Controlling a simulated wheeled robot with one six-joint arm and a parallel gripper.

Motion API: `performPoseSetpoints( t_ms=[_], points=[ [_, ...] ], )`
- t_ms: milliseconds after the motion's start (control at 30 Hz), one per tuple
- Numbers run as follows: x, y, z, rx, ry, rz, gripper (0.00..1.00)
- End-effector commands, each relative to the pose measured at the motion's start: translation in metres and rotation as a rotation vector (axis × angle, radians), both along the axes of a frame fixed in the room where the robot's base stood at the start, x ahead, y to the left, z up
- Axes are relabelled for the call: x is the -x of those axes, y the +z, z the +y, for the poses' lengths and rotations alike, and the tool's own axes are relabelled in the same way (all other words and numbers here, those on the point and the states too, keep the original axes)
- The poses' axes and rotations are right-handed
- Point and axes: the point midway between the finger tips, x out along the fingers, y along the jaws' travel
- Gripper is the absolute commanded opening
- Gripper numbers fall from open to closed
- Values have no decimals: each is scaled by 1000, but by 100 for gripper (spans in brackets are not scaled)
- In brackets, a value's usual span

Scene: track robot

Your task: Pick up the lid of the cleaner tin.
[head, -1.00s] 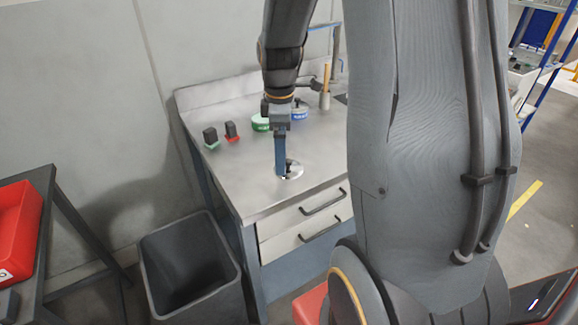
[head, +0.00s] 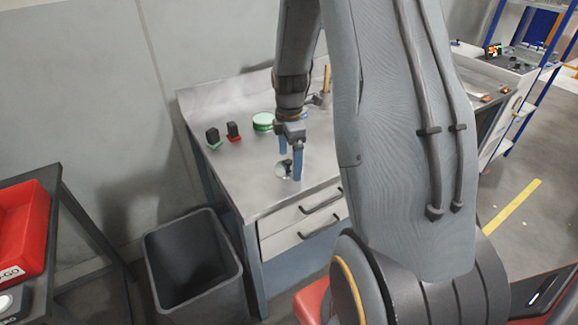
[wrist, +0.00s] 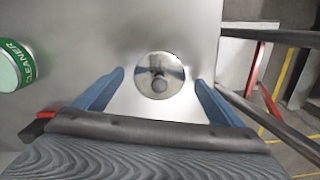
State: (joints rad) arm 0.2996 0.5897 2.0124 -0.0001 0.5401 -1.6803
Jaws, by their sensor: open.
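The lid (head: 284,169) is a round, shiny metal disc with a knob in its middle, lying on the steel bench top. In the wrist view the lid (wrist: 160,64) sits between and ahead of my finger tips, knob facing me. My gripper (head: 291,162) is open, pointing down over the lid with one blue finger on either side; nothing is held. It also shows in the wrist view (wrist: 160,80). I cannot tell the exact height of the tips above the bench. The green cleaner tin (head: 263,121) stands farther back on the bench; its label shows in the wrist view (wrist: 16,66).
Two dark blocks, one with a green base (head: 213,138) and one with a red base (head: 233,132), stand at the bench's back left. A black bin (head: 226,300) stands before the bench. A red crate (head: 45,225) is at far left. Bench around the lid is clear.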

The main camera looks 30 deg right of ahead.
Motion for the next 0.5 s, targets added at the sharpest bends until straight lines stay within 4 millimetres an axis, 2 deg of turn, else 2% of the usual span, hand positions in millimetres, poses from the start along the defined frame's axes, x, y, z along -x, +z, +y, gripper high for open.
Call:
performPoseSetpoints(
  t_ms=[133,367,500],
  points=[
    [0,-8,0,0,0,0,91],
    [0,-10,0,0,0,-1,91],
    [0,-9,0,0,0,-1,68]
  ],
)
